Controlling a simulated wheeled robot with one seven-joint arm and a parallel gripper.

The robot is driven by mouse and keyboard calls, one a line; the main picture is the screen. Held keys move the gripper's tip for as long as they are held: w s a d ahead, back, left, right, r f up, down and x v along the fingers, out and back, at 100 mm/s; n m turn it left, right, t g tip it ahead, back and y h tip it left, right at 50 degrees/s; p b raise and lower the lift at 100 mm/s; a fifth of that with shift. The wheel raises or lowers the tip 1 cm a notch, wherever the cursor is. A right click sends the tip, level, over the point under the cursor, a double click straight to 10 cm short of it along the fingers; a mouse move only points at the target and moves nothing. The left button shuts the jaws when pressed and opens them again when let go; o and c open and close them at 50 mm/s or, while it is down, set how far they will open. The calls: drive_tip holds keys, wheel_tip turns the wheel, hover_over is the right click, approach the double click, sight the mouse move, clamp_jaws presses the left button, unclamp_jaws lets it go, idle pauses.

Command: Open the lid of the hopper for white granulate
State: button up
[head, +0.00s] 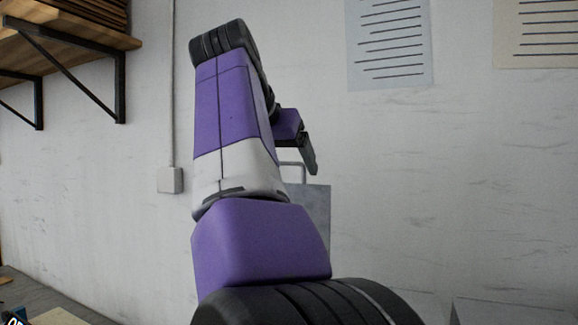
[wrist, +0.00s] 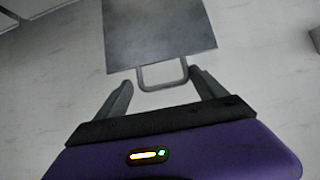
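A flat grey plate with a handle, which looks like the hopper lid (head: 316,215), shows in the head view behind my arm, apparently standing upright against the white wall. It also shows at the top of the wrist view (wrist: 160,38). Its U-shaped handle (wrist: 163,84) sticks out from the edge nearest me. My gripper (wrist: 158,80) is open, with one finger on each side of the handle and a gap at the left finger. Whether the right finger touches the handle I cannot tell. In the head view my gripper (head: 308,155) is partly hidden by my arm. The hopper body and granulate are not visible.
A wooden shelf (head: 70,30) on black brackets hangs at upper left. A conduit runs down to a wall box (head: 170,180). Paper sheets (head: 388,42) hang at upper right. Two pale edges show at lower right.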

drive_tip(key=shift+a+f, duration=0.1)
drive_tip(key=shift+f, duration=0.05)
drive_tip(key=shift+s+a, duration=0.1)
drive_tip(key=shift+s, duration=0.05)
drive_tip(key=b+v, duration=0.2)
drive_tip(key=v, duration=0.5)
drive_tip(key=shift+r, duration=0.3)
drive_tip(key=shift+s, duration=0.1)
